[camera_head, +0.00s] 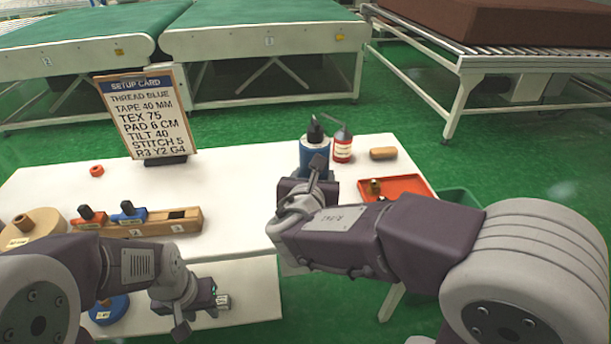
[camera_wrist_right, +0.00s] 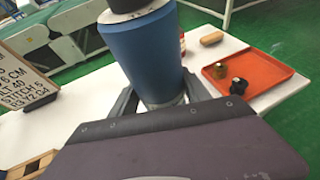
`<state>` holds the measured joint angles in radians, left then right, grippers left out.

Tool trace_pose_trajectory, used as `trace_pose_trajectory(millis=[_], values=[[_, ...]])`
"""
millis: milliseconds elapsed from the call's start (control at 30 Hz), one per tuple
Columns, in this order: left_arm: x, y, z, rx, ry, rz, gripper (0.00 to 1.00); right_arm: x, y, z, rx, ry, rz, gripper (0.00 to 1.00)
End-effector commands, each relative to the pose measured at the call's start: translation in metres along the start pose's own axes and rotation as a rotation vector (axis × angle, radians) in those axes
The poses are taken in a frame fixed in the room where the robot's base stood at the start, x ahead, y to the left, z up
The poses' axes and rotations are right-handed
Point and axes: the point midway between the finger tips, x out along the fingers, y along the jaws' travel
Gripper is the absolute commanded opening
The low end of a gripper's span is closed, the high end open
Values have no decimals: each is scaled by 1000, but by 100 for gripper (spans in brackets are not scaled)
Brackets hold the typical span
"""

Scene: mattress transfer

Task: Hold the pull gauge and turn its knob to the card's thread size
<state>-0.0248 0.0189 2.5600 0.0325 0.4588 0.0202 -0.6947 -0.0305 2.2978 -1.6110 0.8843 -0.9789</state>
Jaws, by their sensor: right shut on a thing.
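The setup card (camera_head: 145,112) stands at the back left of the white table and reads TEX 75. A blue cylinder with a black, knob-like top (camera_head: 313,152), which appears to be the pull gauge, is upright near the table's back edge. It also fills the upper middle of the right wrist view (camera_wrist_right: 145,55). My right gripper (camera_head: 310,178) is shut on its lower part; any scale marks are not readable. My left gripper (camera_head: 208,302) is low at the table's front, apart from the gauge; its finger gap is unclear.
A red bottle (camera_head: 342,147) stands right beside the gauge. An orange tray (camera_head: 408,184) with small knobbed parts lies to the right, a brown block (camera_head: 383,154) behind it. A wooden holder (camera_head: 155,226) with red and blue pieces is left. The table's middle is clear.

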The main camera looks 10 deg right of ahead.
Motion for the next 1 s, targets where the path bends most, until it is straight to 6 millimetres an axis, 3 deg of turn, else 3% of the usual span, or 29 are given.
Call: trace_pose_trajectory(millis=[267, 1000], values=[[-1, 0, 0, 0, 0, 0, 36, 0, 3, 2, 0, -3, 1, 0], [-13, 0, -1, 0, 0, 0, 36, 12, 53, 7, 0, -2, 1, 0]])
